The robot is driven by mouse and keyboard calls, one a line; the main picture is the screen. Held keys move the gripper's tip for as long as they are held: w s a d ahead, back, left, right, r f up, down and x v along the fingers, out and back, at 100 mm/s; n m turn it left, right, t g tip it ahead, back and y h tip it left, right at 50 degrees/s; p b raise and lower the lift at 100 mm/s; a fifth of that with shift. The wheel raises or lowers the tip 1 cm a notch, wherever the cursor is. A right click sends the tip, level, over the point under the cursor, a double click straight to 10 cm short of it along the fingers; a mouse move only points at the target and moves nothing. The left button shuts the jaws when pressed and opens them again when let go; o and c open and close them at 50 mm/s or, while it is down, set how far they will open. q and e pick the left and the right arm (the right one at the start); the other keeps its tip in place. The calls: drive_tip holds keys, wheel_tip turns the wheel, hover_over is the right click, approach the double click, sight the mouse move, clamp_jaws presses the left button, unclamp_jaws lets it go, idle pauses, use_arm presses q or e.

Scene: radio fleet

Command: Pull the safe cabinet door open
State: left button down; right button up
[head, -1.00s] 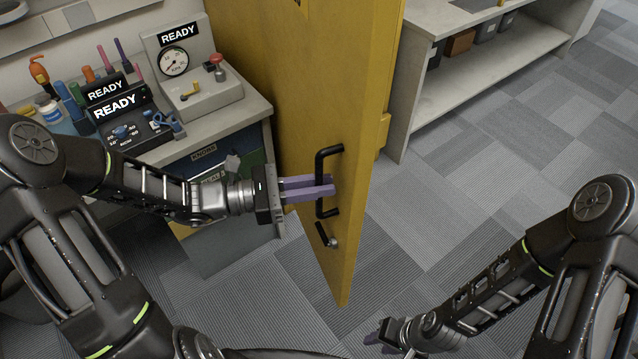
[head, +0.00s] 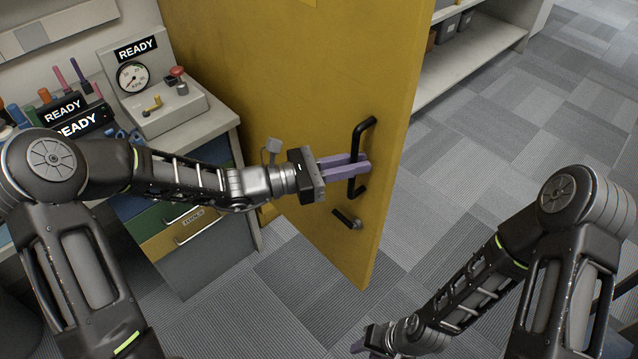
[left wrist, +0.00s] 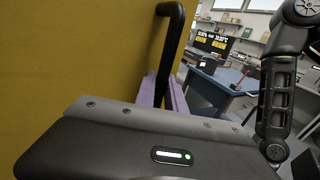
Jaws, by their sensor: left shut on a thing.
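The yellow cabinet door (head: 290,90) stands swung open in the head view, its free edge toward me. A black bar handle (head: 362,135) is fixed on its face, with a small lever and lock (head: 347,219) below. My left gripper (head: 350,167) is shut on the bar handle, its purple fingers around the bar. In the left wrist view the handle (left wrist: 169,45) rises from between the purple fingers, beside the yellow door (left wrist: 80,50). My right gripper (head: 368,345) is low at the bottom of the head view, away from the door; its fingers are partly hidden.
A workbench (head: 215,120) with a gauge box (head: 160,90), READY displays and coloured drawers stands left of the door. A grey shelf unit (head: 475,62) stands behind the door at the right. The carpet floor (head: 500,140) at right is clear.

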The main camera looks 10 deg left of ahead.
sight(380, 146)
use_arm(q)
drive_tip(key=w+d, duration=0.2)
drive_tip(key=w, duration=0.1)
drive_tip(key=w+d+b, duration=0.1)
drive_tip(key=w+d, duration=0.2)
drive_tip(key=shift+d, duration=0.1)
drive_tip(key=c, duration=1.4)
unclamp_jaws()
drive_tip(key=shift+s, duration=0.1)
